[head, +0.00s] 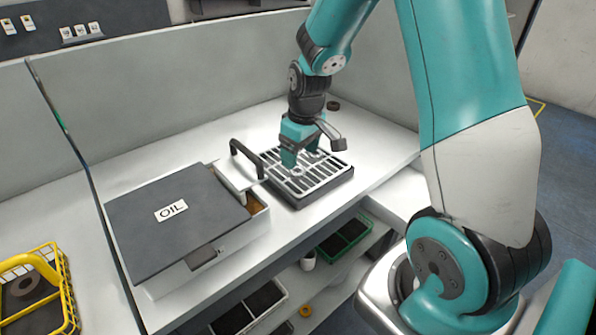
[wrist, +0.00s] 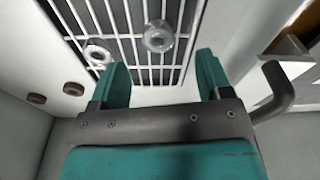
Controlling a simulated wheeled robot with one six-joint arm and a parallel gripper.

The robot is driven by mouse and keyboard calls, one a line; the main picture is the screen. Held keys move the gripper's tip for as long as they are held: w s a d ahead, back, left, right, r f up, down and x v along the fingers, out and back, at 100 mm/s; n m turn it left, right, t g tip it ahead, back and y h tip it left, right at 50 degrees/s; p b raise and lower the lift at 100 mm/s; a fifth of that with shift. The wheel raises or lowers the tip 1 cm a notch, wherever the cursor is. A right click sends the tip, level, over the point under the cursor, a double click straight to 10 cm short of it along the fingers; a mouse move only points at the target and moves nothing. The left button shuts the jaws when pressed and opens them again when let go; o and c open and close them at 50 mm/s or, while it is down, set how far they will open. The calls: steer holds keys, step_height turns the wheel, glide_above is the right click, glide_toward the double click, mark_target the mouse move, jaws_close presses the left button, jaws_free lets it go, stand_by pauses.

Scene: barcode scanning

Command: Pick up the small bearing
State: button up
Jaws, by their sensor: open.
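Two metallic ring-shaped bearings rest on the white grating in the wrist view. One bearing (wrist: 158,36) lies ahead of the space between my fingertips. The other bearing (wrist: 97,54) lies to its left and looks slightly smaller, though I cannot tell for sure which is the small one. My gripper (wrist: 161,75) is open, with nothing between its teal fingers. In the head view my gripper (head: 300,155) points down over the grated tray (head: 328,177), close above it. The bearings are hard to make out there, partly hidden by the gripper.
A box with a dark lid marked OIL (head: 190,222) stands left of the tray, near a dark curved handle (head: 240,150). Two brown discs (wrist: 37,99) lie beside the grating. A yellow basket (head: 62,290) is at far left. Bins sit on a lower shelf.

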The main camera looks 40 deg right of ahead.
mark_target(297, 170)
steer(key=shift+w+f+p, duration=0.2)
steer(key=shift+f+p, duration=0.1)
steer(key=shift+f, duration=1.05)
steer(key=shift+w+f+p, duration=0.2)
steer(key=shift+f+p, duration=0.05)
steer(key=shift+f, duration=1.05)
steer(key=c, duration=1)
steer(key=shift+r, duration=0.1)
